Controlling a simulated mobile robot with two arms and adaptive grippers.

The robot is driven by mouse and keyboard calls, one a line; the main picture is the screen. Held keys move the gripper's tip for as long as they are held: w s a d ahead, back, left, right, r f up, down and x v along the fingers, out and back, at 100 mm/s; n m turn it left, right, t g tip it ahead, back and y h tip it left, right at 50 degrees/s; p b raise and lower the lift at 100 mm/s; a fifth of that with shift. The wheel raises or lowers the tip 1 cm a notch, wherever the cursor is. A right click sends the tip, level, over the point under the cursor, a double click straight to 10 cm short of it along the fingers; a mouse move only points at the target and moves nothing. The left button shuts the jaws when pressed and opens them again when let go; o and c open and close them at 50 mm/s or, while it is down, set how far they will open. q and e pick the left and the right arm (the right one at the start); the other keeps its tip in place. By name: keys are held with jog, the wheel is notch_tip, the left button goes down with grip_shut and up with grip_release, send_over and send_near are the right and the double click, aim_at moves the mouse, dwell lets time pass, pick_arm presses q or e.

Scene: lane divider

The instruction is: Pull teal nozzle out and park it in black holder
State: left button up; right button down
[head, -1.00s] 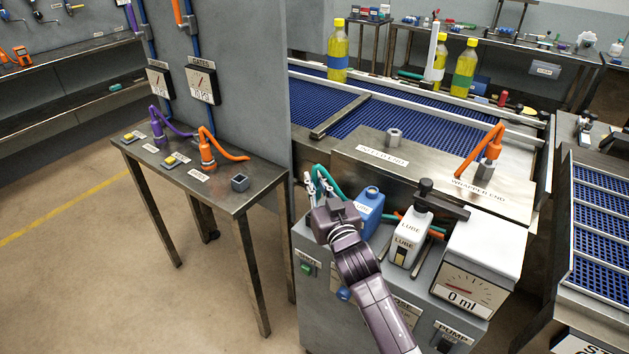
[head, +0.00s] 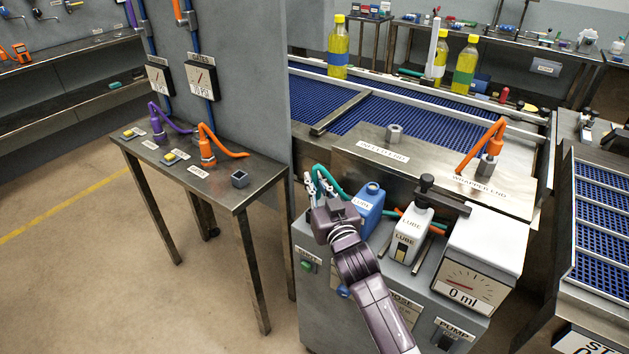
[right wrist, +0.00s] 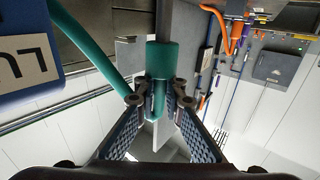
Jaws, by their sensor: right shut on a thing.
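My right gripper (head: 320,186) is at the left rear of the grey pump cabinet. In the right wrist view its fingers (right wrist: 160,98) are shut on the teal nozzle (right wrist: 163,58). A teal hose (head: 328,181) runs from beside the gripper behind the blue jug; it also shows in the right wrist view (right wrist: 88,45). A grey rod (right wrist: 165,18) meets the nozzle's far end; I cannot tell whether they are joined. A dark, square, empty socket (head: 239,181) stands on the side table; I cannot tell whether it is the black holder. My left gripper is not in view.
A blue lube jug (head: 370,205) and a white lube jug (head: 411,236) stand right of the gripper. An empty hexagonal socket (head: 394,132) is on the infeed plate. An orange nozzle (head: 494,143) is at the wrapper end. The grey wall panel (head: 250,90) rises behind the side table.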

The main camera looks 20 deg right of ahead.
jog(key=shift+f+b, duration=1)
jog(key=shift+f, duration=0.55)
jog(key=c, duration=1.9)
grip_release()
jog(key=shift+c, duration=0.2)
jog(key=shift+s, duration=0.1)
jog(key=s, duration=1.2)
jog(key=shift+w, duration=0.1)
